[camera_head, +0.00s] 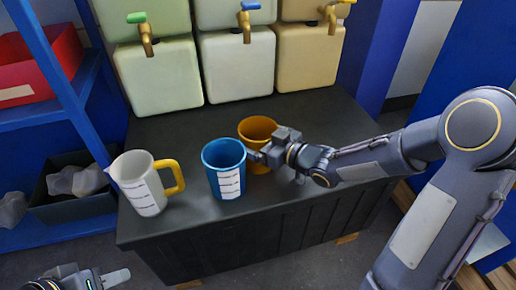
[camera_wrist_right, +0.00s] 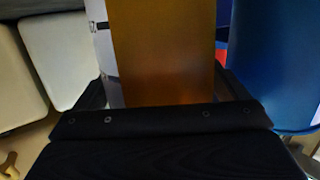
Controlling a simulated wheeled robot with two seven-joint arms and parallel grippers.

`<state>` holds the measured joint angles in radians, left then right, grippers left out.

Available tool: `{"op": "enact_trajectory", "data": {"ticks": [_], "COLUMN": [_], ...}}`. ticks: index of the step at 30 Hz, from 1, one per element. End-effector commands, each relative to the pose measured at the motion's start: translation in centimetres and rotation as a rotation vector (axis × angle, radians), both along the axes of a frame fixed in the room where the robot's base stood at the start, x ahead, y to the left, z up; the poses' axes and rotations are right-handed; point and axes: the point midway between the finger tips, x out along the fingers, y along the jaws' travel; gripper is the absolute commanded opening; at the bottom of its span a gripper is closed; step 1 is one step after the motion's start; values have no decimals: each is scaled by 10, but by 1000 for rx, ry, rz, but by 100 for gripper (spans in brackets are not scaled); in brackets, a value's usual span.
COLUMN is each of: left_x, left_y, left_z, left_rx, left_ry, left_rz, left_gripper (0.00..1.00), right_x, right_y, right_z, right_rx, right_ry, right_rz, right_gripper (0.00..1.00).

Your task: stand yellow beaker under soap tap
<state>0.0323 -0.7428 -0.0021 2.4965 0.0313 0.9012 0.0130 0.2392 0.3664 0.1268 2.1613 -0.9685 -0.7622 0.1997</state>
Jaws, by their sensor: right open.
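The yellow beaker (camera_head: 256,129), orange-yellow and open-topped, stands upright on the dark bench behind and right of a blue beaker. My right gripper (camera_head: 263,156) is open at its near right side. In the right wrist view the yellow beaker (camera_wrist_right: 163,50) fills the space between the open fingers, with its white label at the left edge. Three taps show: a green-handled tap (camera_head: 146,38), a blue-handled tap (camera_head: 246,25) and a yellow-handled tap (camera_head: 331,18). No soap marking is readable. My left gripper (camera_head: 92,279) is partly cut off at the bottom left, away from the bench; its opening is unclear.
A blue beaker (camera_head: 224,169) stands close beside the yellow one; it also shows in the right wrist view (camera_wrist_right: 274,70). A white jug (camera_head: 142,186) with a yellow handle stands at the bench's left. The bench strip (camera_head: 180,127) before the tanks is clear.

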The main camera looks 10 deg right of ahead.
Motion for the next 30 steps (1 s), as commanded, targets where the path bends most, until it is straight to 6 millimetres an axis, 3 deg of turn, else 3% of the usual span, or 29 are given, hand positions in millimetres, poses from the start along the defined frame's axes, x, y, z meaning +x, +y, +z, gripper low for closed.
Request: {"op": "enact_trajectory", "data": {"ticks": [4,12,14,23,30], "left_x": [0,0,0,0,0], "left_y": [0,0,0,0,0], "left_z": [1,1,1,7,31], "left_rx": [0,0,0,0,0], "left_ry": [0,0,0,0,0], "left_rz": [0,0,0,0,0], "left_gripper": [36,36,36,36,36], "right_x": [0,0,0,0,-2], "right_y": [0,-1,-1,-1,-2], "right_z": [0,0,1,9,42], "right_rx": [0,-2,0,-1,-1], "right_ry": [0,0,-1,-3,-2], "right_rz": [-1,-1,-1,-1,-3], "right_gripper": [92,58,53,53,53]}}
